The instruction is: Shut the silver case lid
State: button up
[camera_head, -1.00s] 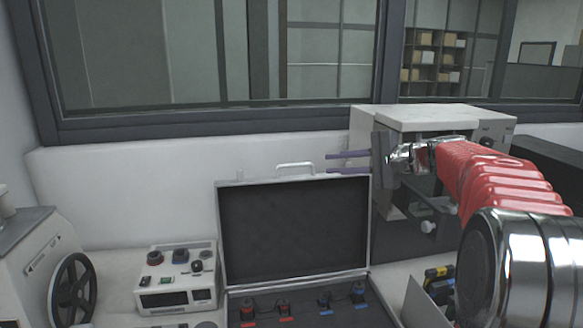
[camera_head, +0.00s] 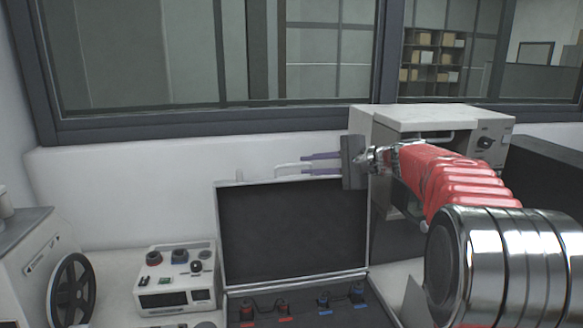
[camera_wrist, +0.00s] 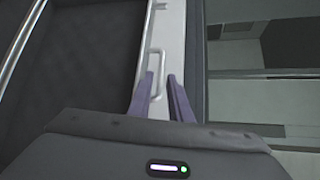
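The silver case stands open, its lid (camera_head: 293,232) upright with a dark lining and a silver frame. A handle (camera_head: 290,169) sits on the lid's top edge, and it also shows in the wrist view (camera_wrist: 157,55). My gripper (camera_head: 306,163) is at the lid's top right, its two purple fingers pointing left toward the handle. In the wrist view my gripper (camera_wrist: 163,95) has its fingers apart with a gap between them, near the handle's lower end. Whether the fingers touch the handle or lid cannot be told.
The case base holds several red and blue items (camera_head: 285,308). A control box (camera_head: 175,280) stands left of the case, and a machine with a black wheel (camera_head: 72,290) is further left. A white cabinet (camera_head: 430,120) stands behind my arm. A window is behind.

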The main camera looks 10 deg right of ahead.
aim_at(295, 166)
jog(key=shift+x, duration=3.2)
jog(key=shift+c, duration=0.3)
jog(key=shift+s, duration=0.1)
grip_shut()
